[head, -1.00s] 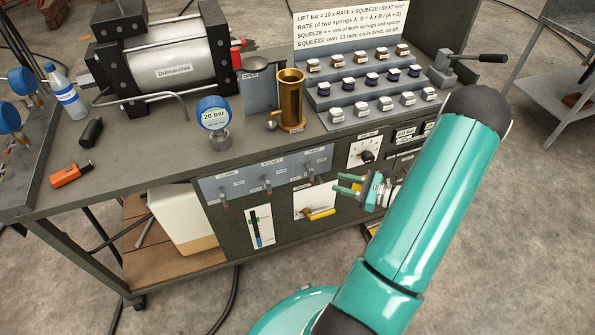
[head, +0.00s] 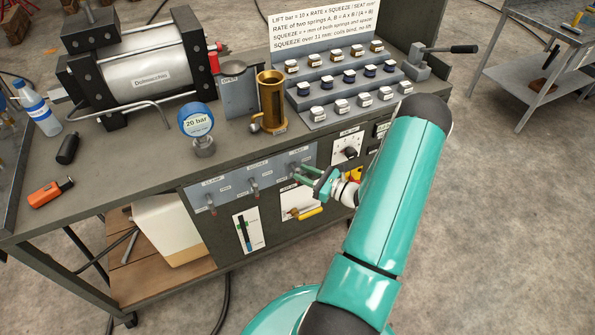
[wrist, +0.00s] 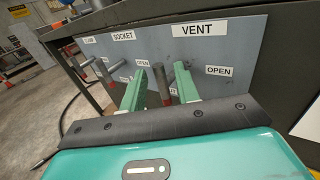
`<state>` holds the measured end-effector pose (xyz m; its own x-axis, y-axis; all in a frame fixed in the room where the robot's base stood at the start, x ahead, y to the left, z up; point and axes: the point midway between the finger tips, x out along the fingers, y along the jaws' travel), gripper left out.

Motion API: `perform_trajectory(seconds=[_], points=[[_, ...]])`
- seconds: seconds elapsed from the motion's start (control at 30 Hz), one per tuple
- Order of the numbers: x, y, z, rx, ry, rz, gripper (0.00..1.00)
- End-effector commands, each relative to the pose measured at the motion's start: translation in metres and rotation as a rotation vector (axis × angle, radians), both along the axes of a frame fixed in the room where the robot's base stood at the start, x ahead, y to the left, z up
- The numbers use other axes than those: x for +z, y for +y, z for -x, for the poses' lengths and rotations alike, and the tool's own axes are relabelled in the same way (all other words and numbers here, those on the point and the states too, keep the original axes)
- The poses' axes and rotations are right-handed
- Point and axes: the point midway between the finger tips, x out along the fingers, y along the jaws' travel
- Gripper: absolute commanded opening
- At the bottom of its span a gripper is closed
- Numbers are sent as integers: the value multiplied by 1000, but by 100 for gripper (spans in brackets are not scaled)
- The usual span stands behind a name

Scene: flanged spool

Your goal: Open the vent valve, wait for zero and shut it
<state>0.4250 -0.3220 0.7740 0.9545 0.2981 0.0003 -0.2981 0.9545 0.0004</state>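The vent valve is the rightmost lever on the grey valve panel (head: 226,193) on the bench front. In the wrist view its grey and red lever (wrist: 165,97) stands under the VENT label (wrist: 198,29), beside an OPEN label (wrist: 218,71). My gripper (head: 299,170) is at this lever. Its two green fingers also show in the wrist view (wrist: 160,80), spread apart with the lever between them. Whether they touch it I cannot tell. The blue gauge (head: 197,121) on the bench top appears to read 20 bar.
The socket lever (head: 254,187) and clamp lever (head: 210,205) are left of the vent valve. A yellow handle (head: 310,213) sticks out below my gripper. A dial (head: 347,151) is to the right. A brass cylinder (head: 271,101) and spring racks (head: 340,88) stand on the bench above.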

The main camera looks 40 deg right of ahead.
Motion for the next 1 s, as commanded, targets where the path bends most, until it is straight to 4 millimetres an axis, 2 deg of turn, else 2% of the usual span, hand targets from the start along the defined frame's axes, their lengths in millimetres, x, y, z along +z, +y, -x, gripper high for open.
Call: perform_trajectory(seconds=[0.1, 0.2, 0.5, 0.67, 1.0], points=[[0, 6, -17, 3, -1, 1, 31], [0, 8, -24, 1, 0, 1, 31], [0, 10, -27, 0, 1, 0, 31], [0, 10, -27, 0, 0, 0, 2], [0, 10, -27, 1, 6, 19, 0]])
